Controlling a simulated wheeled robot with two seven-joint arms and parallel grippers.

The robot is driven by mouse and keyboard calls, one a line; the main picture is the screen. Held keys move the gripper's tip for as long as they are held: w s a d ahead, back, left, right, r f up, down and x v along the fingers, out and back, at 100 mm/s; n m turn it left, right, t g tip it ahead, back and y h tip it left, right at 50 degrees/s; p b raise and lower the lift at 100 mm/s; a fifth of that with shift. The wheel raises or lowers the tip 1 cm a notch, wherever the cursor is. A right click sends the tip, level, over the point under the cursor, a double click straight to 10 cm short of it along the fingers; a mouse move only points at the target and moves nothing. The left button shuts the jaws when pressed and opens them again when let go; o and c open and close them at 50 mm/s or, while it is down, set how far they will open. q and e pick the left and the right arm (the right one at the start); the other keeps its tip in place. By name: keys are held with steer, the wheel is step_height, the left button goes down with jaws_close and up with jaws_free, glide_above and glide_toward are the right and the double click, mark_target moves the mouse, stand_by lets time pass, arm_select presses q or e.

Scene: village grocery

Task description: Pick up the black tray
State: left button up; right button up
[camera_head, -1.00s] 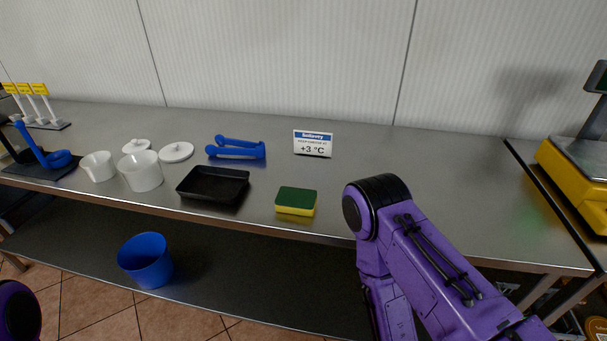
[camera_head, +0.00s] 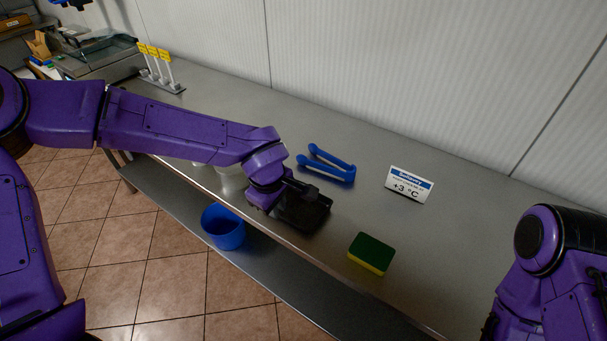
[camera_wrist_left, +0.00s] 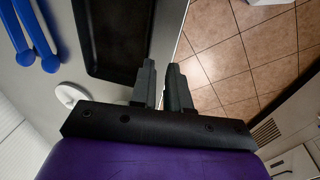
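The black tray (camera_head: 306,213) lies on the steel counter, partly hidden by my left gripper in the head view. In the left wrist view the tray (camera_wrist_left: 113,38) fills the upper middle, flat and empty where it shows. My left gripper (camera_head: 302,189) reaches over the tray's near left side.
A white container (camera_head: 231,181) is partly hidden by my left arm. A blue bucket (camera_head: 222,227) stands on the lower shelf. The counter's right part is clear.

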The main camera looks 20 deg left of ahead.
mark_target(286, 219)
arm_select(q)
steer(key=shift+h, duration=0.4)
steer(key=f, duration=0.2)
steer(key=w+f, duration=0.1)
steer(key=f, duration=0.2)
steer(key=w+d+f+p, duration=0.1)
steer(key=f, duration=0.1)
steer(key=shift+w+d+f, duration=0.1)
steer(key=shift+w+f, duration=0.1)
steer(key=shift+w, duration=0.05)
jaws_close()
